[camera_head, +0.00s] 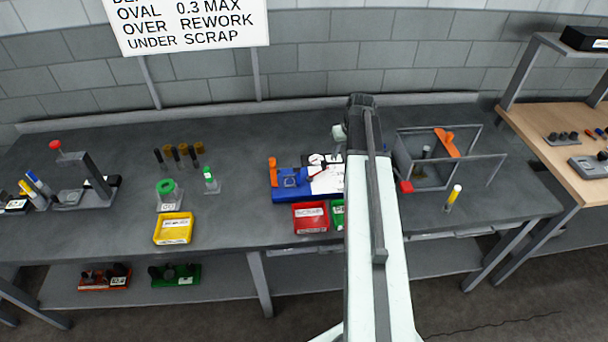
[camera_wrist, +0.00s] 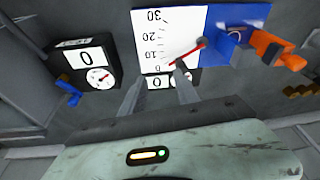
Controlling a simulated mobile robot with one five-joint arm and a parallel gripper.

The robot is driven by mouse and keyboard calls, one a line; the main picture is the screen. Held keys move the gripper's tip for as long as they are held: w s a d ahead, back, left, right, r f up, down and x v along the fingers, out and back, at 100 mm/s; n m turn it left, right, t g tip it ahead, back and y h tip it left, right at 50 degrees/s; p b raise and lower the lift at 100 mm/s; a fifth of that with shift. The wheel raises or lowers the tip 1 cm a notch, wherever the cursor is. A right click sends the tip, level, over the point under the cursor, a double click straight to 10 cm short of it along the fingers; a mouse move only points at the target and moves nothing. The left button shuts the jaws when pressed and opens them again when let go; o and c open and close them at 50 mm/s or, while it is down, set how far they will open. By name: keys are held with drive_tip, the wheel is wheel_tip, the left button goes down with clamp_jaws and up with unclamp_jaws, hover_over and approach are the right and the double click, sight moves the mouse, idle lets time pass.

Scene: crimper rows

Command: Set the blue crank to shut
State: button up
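The blue crank (camera_wrist: 69,91) is a small blue lever at the side of a black box (camera_wrist: 112,66) with a "0" display and a round dial, at the left of the wrist view. I cannot tell from its angle whether it is open or shut.
A blue fixture (camera_head: 290,190) with an orange handle (camera_head: 273,171) adjoins the scale plate with its red pointer. A red bin (camera_head: 310,217) stands in front. A grey frame (camera_head: 482,128) with an orange part stands right of my arm.

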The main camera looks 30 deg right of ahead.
drive_tip(key=a+f+n+g+b, duration=0.1)
drive_tip(key=a+f+b, duration=0.1)
drive_tip(key=a, duration=1.3)
drive_tip(key=shift+s+a+f+y, duration=0.2)
drive_tip(key=shift+a+f+y, duration=0.15)
drive_tip(key=shift+f, duration=0.2)
drive_tip(key=shift+a, duration=0.15)
drive_tip(key=s+a+f+b, duration=0.1)
drive_tip(key=s+a, duration=0.1)
drive_tip(key=a, duration=0.4)
drive_tip(key=s+a+f+n+g+b, duration=0.1)
drive_tip(key=s+a+f+b, duration=0.1)
drive_tip(key=a, duration=0.5)
drive_tip(key=s+a+f+g+b, duration=0.1)
drive_tip(key=s+a, duration=0.2)
drive_tip(key=a, duration=0.3)
drive_tip(key=shift+s+a+f+n, duration=0.3)
drive_tip(key=shift+a, duration=0.05)
drive_tip(key=shift+s+a, duration=0.25)
drive_tip(key=shift+a, duration=0.1)
drive_tip(key=shift+w+r, duration=0.1)
